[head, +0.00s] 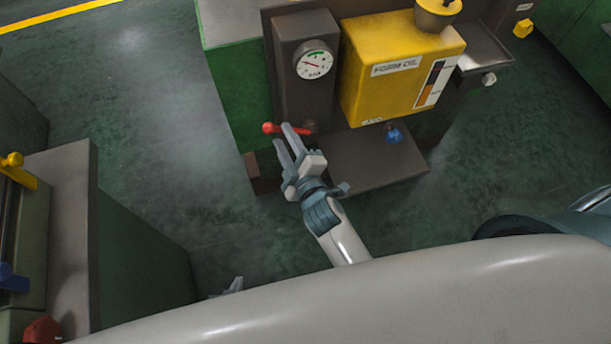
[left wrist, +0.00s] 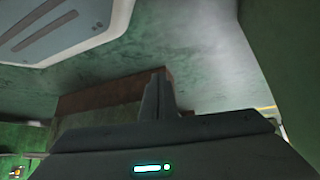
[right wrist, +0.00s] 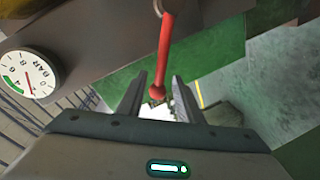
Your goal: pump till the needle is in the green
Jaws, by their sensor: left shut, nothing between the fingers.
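The round white gauge (head: 315,65) is on a dark upright panel. Its red needle points left, outside the green arc at the top of the dial. The gauge also shows in the right wrist view (right wrist: 28,77). The red pump lever (head: 291,129) with a ball end sticks out leftward below the gauge. My right gripper (head: 282,134) is open at the lever. In the right wrist view the lever's ball end (right wrist: 157,91) appears between the spread fingers; contact is unclear. My left gripper (head: 236,285) is shut and empty, low and mostly hidden behind my body.
A yellow oil tank (head: 397,75) stands right of the gauge, with a blue knob (head: 393,135) below it. A dark base block (head: 365,160) juts out under them. A grey-topped bench (head: 62,210) stands at left. Green floor between is clear.

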